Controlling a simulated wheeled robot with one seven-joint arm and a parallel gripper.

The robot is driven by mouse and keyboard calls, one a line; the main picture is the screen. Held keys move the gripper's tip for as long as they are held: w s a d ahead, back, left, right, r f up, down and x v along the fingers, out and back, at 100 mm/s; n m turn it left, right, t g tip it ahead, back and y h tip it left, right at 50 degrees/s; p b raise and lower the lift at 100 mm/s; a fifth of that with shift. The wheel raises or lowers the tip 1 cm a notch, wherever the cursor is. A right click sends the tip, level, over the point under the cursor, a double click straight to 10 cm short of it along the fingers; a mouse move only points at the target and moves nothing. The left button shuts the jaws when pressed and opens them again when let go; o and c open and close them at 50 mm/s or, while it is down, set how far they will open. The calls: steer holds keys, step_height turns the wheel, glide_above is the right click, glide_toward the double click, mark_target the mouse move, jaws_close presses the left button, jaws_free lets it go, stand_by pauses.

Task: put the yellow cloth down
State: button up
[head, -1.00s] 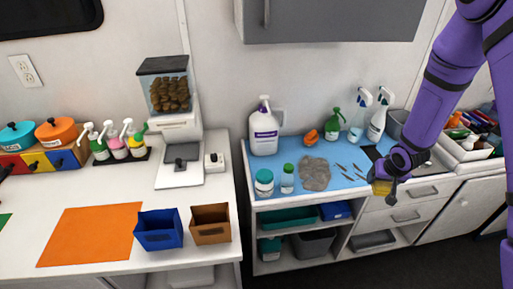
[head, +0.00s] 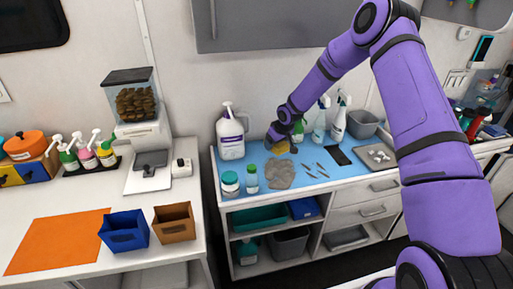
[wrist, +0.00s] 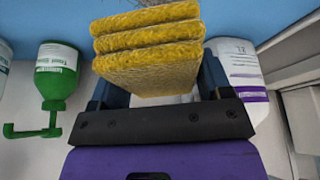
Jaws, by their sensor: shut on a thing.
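The yellow cloth (head: 281,148) is folded in several layers, and it fills the upper middle of the wrist view (wrist: 150,45). My gripper (head: 277,138) is shut on it, with a finger on each side of the cloth in the wrist view (wrist: 155,85). In the head view it is at the back of the blue-topped counter (head: 318,185), just behind a grey tuft (head: 280,173). I cannot tell whether the cloth touches the surface.
A white jug (head: 231,138) stands left of my gripper. A green spray bottle (wrist: 57,75) and two white spray bottles (head: 319,124) (head: 339,121) stand to its right. Small tools (head: 313,170) lie in front. Two small bottles (head: 229,184) (head: 251,179) stand front left.

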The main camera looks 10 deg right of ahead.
glide_above(255, 146)
steer(key=s+d, duration=0.2)
steer(key=s, duration=0.2)
step_height(255, 146, down, 6)
steer(key=shift+w+a+r, duration=0.1)
steer(key=shift+a+r, duration=0.05)
steer(key=shift+r, duration=0.05)
steer(key=shift+w+a+f, duration=0.25)
steer(key=shift+w+f, duration=0.3)
steer(key=shift+w, duration=0.1)
steer(key=shift+w+a+f, duration=0.25)
steer(key=shift+w+f, duration=0.3)
steer(key=shift+w, duration=0.1)
steer(key=o, duration=1)
steer(key=shift+f, duration=0.1)
steer(key=v, duration=1.2)
steer(key=shift+a, duration=0.1)
